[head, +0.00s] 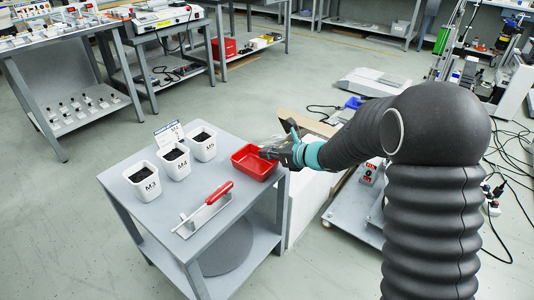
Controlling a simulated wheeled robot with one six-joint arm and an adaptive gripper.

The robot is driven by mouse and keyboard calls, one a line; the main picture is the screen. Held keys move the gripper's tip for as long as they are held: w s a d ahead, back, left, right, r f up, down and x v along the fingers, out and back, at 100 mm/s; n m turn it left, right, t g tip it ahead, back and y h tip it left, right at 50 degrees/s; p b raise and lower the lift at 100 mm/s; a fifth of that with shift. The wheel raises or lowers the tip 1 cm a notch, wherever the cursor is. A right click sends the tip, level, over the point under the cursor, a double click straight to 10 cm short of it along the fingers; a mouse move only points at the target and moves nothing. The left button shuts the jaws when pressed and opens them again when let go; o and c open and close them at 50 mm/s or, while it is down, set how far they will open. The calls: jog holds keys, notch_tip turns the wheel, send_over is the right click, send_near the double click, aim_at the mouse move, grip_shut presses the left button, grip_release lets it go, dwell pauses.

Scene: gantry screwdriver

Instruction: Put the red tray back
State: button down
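The red tray (243,168) is at the right corner of a small grey table (160,212). It looks upright and empty, and it seems to rest on the table top. My gripper (268,153) reaches in from the right, with its fingers at the tray's right rim. The fingers are small and dark here, and I cannot tell whether they are closed on the rim or only beside it. The tray's right end is partly hidden behind them.
White bins M3 (144,190), M4 (175,171) and M5 (203,153) stand left of the tray, with a small sign (168,133) behind them. A red-handled tool (218,193) lies on a white holder (203,214) in front. Table top between bins and holder is bare.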

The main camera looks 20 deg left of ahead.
jog(key=shift+f, duration=0.15)
jog(key=c, duration=1.3)
grip_release()
jog(key=shift+r, duration=0.3)
jog(key=v, duration=1.2)
jog(key=shift+f, duration=0.15)
